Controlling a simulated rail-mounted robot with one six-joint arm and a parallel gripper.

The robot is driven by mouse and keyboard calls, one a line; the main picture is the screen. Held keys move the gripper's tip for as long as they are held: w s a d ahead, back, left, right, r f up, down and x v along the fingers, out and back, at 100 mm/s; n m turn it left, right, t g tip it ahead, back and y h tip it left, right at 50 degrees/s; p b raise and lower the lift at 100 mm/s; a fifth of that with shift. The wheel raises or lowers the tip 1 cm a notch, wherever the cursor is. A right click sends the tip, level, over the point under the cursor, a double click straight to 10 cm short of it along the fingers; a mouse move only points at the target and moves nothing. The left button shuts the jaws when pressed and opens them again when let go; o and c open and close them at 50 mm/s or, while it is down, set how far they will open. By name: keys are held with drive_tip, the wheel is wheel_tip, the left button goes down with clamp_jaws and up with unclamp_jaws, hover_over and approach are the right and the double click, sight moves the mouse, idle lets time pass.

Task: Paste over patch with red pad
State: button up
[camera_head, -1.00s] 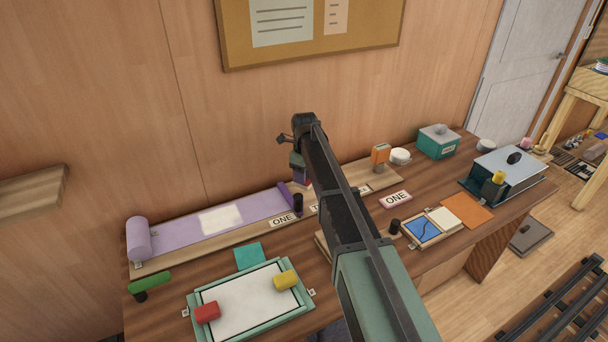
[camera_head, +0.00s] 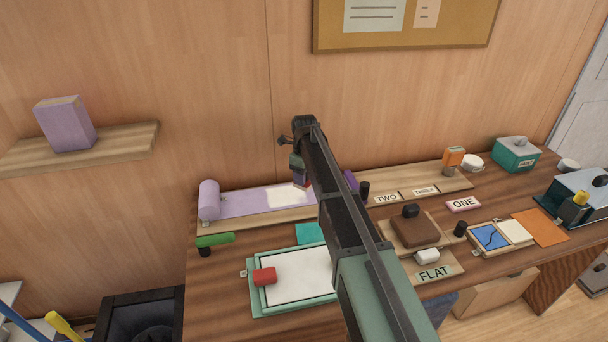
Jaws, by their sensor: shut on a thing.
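A red pad-like block (camera_head: 264,276) sits on the left of a white sheet in a green-framed tray (camera_head: 254,301) on the bench. A pale patch (camera_head: 285,196) lies on a lilac strip (camera_head: 243,203) that unrolls from a roll on a board at the back. My gripper (camera_head: 300,176) is high near the wall, just above the right end of the patch in the picture. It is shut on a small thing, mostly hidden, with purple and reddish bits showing. My arm covers the tray's right part and the strip's right part.
A green-handled tool (camera_head: 214,240) stands at the bench's left. A brown block (camera_head: 414,230), a FLAT label (camera_head: 433,273) and a ONE tag (camera_head: 463,204) lie right of my arm. A shelf (camera_head: 82,148) with a lilac box (camera_head: 66,125) is on the left wall. A dark bin (camera_head: 140,300) stands below.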

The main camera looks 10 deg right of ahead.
sight(301, 189)
drive_tip(key=shift+a+f+b, duration=0.1)
drive_tip(key=shift+f+b, duration=2)
drive_tip(key=shift+f, duration=0.3)
drive_tip(key=shift+f+b, duration=0.55)
drive_tip(key=shift+b, duration=0.05)
drive_tip(key=shift+s+a+r, duration=0.15)
drive_tip(key=shift+s+a, duration=0.65)
drive_tip(key=shift+s, duration=0.1)
drive_tip(key=shift+w, duration=0.15)
drive_tip(key=shift+w+d, duration=0.75)
drive_tip(key=shift+d, duration=0.05)
